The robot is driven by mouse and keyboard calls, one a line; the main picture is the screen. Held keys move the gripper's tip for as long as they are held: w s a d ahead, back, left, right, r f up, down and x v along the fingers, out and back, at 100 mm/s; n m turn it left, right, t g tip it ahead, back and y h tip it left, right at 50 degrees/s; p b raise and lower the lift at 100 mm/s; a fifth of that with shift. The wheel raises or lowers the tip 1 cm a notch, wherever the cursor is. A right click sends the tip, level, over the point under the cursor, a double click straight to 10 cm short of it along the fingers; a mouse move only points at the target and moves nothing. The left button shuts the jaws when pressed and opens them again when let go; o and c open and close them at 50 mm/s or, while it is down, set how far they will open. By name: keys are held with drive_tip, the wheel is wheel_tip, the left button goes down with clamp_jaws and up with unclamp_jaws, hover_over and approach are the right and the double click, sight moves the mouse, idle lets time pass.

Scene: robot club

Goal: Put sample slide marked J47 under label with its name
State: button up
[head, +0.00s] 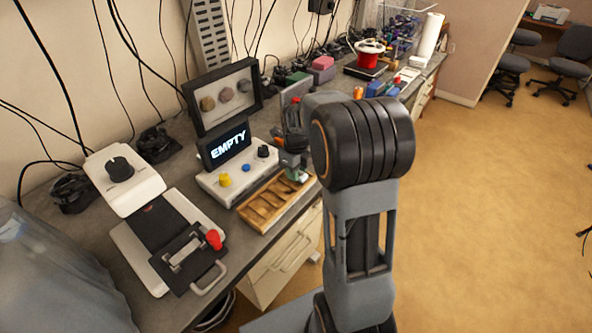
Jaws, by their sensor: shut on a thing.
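My gripper (291,163) is low over the right end of a wooden slotted tray (250,216) on the bench. It is shut on a small, pale green-white piece (294,175), which looks like a slide. No marking can be read on it, so I cannot tell whether it is J47. I cannot tell whether the piece touches the tray. My arm hides part of the bench behind it. No label with a readable slide name shows.
Behind the tray is a white console with knobs (214,187) and a screen (226,143) reading "EMPTY". A framed display of three round samples (222,97) stands behind. A press-like device with a red knob (214,239) stands left. Floor (480,200) at right is clear.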

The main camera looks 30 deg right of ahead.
drive_tip(key=shift+f, duration=0.15)
drive_tip(key=o, duration=0.9)
wheel_tip(320, 180, up, 11)
drive_tip(key=s+a+f+n+t, duration=0.1)
drive_tip(key=s+a+n, duration=0.4)
drive_tip(key=n, duration=1)
drive_tip(key=s+a+f+n+t, duration=0.1)
drive_tip(key=s+a+n, duration=0.3)
drive_tip(key=s+n, duration=0.7)
drive_tip(key=n+t, duration=0.1)
drive_tip(key=n, duration=0.4)
drive_tip(key=shift+a+f+t, duration=0.25)
drive_tip(key=shift+a+t, duration=0.15)
